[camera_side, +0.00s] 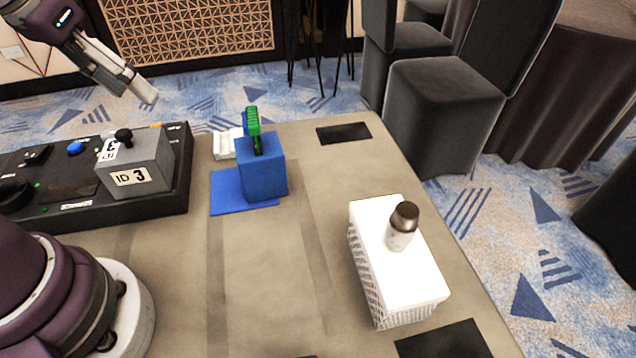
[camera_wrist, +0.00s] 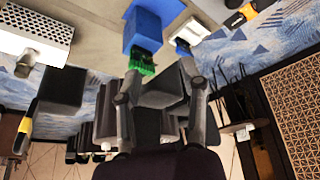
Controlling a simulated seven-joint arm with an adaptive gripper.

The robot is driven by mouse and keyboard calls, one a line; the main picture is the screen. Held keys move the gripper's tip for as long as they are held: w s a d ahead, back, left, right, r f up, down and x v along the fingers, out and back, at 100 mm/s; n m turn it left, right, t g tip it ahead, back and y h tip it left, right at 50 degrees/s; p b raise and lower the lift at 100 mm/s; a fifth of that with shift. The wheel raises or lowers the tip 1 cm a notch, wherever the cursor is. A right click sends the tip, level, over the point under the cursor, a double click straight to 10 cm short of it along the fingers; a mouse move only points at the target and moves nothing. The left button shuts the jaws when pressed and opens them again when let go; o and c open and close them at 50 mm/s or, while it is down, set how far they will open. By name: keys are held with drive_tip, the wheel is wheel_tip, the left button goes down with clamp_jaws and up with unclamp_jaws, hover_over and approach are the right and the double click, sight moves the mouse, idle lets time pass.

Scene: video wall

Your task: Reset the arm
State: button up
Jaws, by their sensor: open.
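My gripper (camera_side: 146,92) is up at the top left of the side view, raised above the far edge of the black control panel and clear of everything. Its two fingers stand apart with nothing between them in the wrist view (camera_wrist: 160,92). A blue block (camera_side: 264,176) stands upright on the table with a green-topped tool (camera_side: 254,125) in its top. The block (camera_wrist: 150,28) and the green part (camera_wrist: 142,62) also show upside down in the wrist view, beyond the fingers.
A black panel (camera_side: 120,205) carries a grey box (camera_side: 150,177) marked ID 3. A white perforated box (camera_side: 385,265) with a bottle (camera_side: 402,228) on it stands at the table's right. A blue mat (camera_side: 228,190) lies beside the block. Grey chairs (camera_side: 440,105) stand beyond the table (camera_side: 265,270).

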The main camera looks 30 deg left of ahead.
drive_tip(key=shift+s+d+f+m+t, duration=0.15)
drive_tip(key=shift+s+f+m, duration=0.3)
drive_tip(key=shift+s, duration=0.15)
drive_tip(key=shift+s+d+f+m+t, duration=0.15)
drive_tip(key=shift+s+f+m, duration=0.25)
drive_tip(key=shift+s, duration=0.2)
